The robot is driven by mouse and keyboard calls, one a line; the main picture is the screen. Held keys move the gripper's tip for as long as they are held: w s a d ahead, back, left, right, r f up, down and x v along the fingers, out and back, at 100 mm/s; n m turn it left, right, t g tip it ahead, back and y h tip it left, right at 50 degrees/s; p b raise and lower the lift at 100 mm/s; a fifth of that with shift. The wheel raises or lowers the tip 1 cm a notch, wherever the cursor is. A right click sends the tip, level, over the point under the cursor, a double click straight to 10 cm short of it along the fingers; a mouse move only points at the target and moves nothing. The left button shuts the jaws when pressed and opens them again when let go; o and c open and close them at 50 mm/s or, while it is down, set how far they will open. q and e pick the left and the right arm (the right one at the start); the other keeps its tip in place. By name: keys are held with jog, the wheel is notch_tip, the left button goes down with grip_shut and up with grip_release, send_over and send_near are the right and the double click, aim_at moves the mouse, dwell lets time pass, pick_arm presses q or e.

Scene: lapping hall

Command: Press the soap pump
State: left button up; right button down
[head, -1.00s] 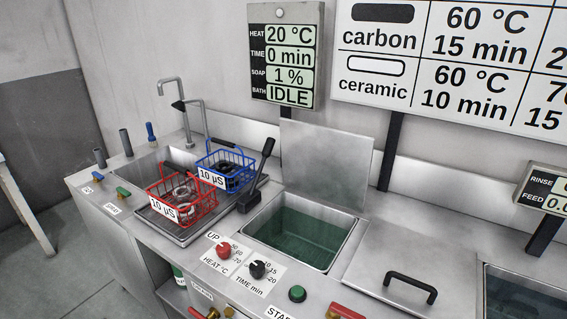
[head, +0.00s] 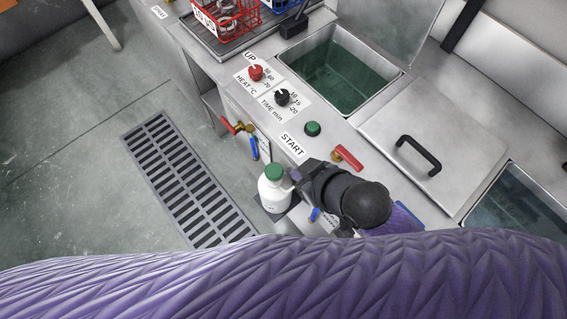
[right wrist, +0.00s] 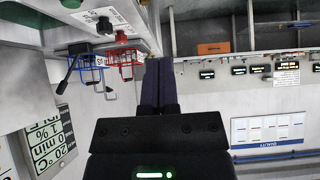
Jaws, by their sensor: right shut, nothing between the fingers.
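A white bottle (head: 274,194) with a round green top stands low at the front of the bench, in the middle of the head view. It looks like the soap pump; no spout can be made out. My right gripper (head: 302,177) is just right of the bottle in that view, dark, with its fingers together and empty. I cannot tell whether it touches the bottle. In the right wrist view the shut fingers (right wrist: 160,86) point away with nothing between them; the bottle is not visible there. My left gripper is not in view.
Red-handled (head: 346,157) and blue-handled (head: 254,149) valves are near the bottle. Above are the green START button (head: 312,128), the red heat knob (head: 256,73), the black time knob (head: 282,97) and an open bath (head: 338,72). A floor grate (head: 185,180) lies left.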

jog(key=b, duration=0.4)
send_over(271, 168)
jog(key=s+d, duration=0.2)
jog(key=s, duration=0.1)
jog(key=f, duration=0.7)
jog(key=shift+w, duration=0.25)
jog(key=f, duration=0.1)
jog(key=f+b, duration=0.2)
jog(key=shift+w+a+f, duration=0.25)
jog(key=shift+w+f, duration=0.05)
jog(key=shift+f, duration=0.35)
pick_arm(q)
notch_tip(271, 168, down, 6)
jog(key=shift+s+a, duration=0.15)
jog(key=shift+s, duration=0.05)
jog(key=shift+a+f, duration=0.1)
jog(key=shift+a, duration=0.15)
